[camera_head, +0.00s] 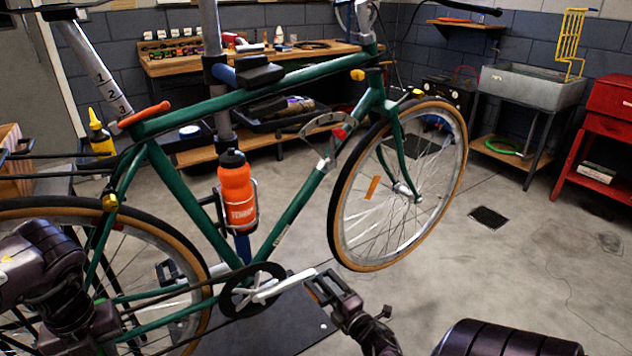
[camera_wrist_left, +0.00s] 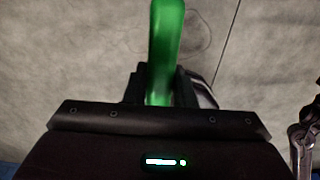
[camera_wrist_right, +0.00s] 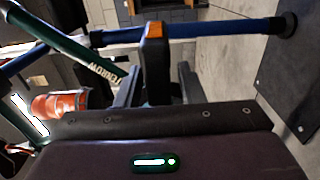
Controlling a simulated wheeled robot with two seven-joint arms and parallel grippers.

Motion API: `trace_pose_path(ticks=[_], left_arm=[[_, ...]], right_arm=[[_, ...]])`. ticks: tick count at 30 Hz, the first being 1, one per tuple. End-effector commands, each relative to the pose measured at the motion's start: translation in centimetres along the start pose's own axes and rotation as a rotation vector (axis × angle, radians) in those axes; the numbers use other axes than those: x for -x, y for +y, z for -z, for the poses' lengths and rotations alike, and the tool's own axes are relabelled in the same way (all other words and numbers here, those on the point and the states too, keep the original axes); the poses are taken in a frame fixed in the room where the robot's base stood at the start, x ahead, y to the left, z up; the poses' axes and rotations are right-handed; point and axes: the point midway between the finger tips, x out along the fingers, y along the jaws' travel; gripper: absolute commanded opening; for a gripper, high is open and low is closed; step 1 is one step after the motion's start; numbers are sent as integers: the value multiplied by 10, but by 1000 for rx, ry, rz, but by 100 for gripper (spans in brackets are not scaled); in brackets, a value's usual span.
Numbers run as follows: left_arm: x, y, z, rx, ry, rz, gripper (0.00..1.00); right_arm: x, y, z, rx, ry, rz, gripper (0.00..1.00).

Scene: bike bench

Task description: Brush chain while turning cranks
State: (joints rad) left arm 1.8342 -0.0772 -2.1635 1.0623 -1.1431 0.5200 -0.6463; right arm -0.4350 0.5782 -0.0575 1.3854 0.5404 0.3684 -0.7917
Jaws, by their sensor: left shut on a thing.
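A green bicycle (camera_head: 180,190) hangs on a stand; its chainring (camera_head: 238,300), silver crank (camera_head: 283,287) and chain (camera_head: 170,291) are low at centre-left. The pedal (camera_head: 322,286) is on the near side. My right gripper (camera_head: 343,304) is at this pedal. In the right wrist view the pedal (camera_wrist_right: 155,50), with an orange reflector, sits between its parted fingers, with a gap at the right finger. My left arm comes in at lower left; its fingertips are not clear there. In the left wrist view, my left gripper (camera_wrist_left: 160,92) is shut on a green handle (camera_wrist_left: 166,40); its far end is out of view.
An orange bottle (camera_head: 237,195) sits in the frame's cage. The dark stand base plate (camera_head: 290,325) lies beneath the cranks. The rear wheel (camera_head: 30,212) is close to my left arm. A workbench (camera_head: 180,65) stands behind; the floor at right is mostly clear.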

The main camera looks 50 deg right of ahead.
Motion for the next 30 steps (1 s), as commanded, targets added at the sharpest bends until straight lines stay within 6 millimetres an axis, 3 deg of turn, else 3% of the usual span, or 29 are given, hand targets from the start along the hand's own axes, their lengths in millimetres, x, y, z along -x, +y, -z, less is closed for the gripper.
trace_pose_path(ticks=[1, 8, 30], left_arm=[[0, 0, 0, 0, 0, 0, 0], [0, 0, 0, 0, 0, 0, 0], [-2, 0, 1, 0, 0, 0, 0]], right_arm=[[0, 0, 0, 0, 0, 0, 28], [0, 0, 0, 0, 0, 0, 0], [0, 0, 0, 0, 0, 1, 0]])
